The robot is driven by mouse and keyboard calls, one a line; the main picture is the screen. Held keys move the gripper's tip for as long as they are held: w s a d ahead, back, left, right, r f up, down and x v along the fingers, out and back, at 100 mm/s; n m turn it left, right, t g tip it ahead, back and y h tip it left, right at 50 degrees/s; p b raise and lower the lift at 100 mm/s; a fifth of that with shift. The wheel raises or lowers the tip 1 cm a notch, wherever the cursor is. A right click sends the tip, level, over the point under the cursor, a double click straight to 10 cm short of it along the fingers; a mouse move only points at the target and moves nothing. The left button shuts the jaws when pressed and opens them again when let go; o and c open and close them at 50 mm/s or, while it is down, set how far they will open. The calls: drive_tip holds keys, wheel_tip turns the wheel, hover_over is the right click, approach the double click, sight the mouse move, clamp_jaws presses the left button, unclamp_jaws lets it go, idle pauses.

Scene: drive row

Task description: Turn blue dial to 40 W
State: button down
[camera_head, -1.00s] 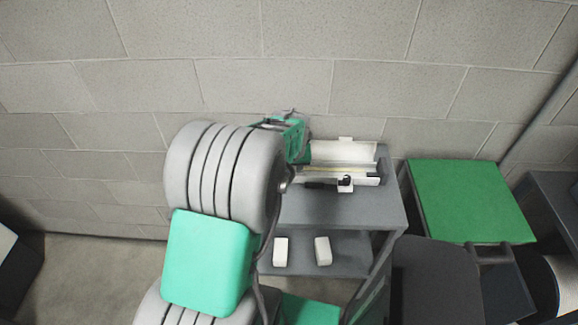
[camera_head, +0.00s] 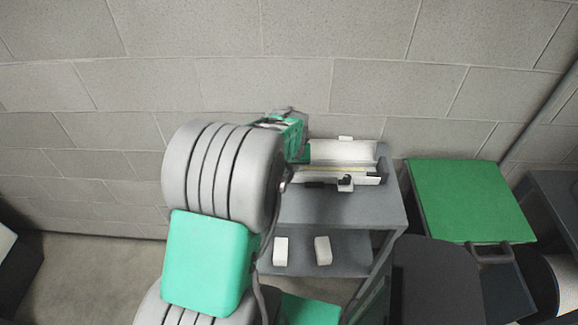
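No blue dial shows in the head view; my arm covers the left part of the grey shelf unit (camera_head: 345,208). My arm reaches over that unit from the lower left. A green and grey part at the arm's far end (camera_head: 291,133) shows just above and behind the arm, near the wall. My gripper's fingertips cannot be made out, so its opening and anything in it are hidden. A white open case (camera_head: 343,151) stands on the unit's top at the back, right of the arm's end. No dial marking or 40 W label is readable.
Two white blocks (camera_head: 281,251) (camera_head: 322,250) stand on the lower shelf. A green-topped stand (camera_head: 470,200) is to the right, with a dark chair-like shape (camera_head: 432,285) before it. The block wall (camera_head: 400,60) closes the back. The unit's top front is bare.

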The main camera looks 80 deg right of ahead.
drive_tip(key=shift+w, duration=0.1)
drive_tip(key=m+g+b, duration=0.1)
drive_tip(key=m+b, duration=0.1)
drive_tip(key=m, duration=0.1)
drive_tip(key=shift+f, duration=0.1)
drive_tip(key=shift+m+g+b, duration=0.55)
drive_tip(key=shift+m+g, duration=0.05)
drive_tip(key=shift+m, duration=0.7)
drive_tip(key=c, duration=1.2)
unclamp_jaws()
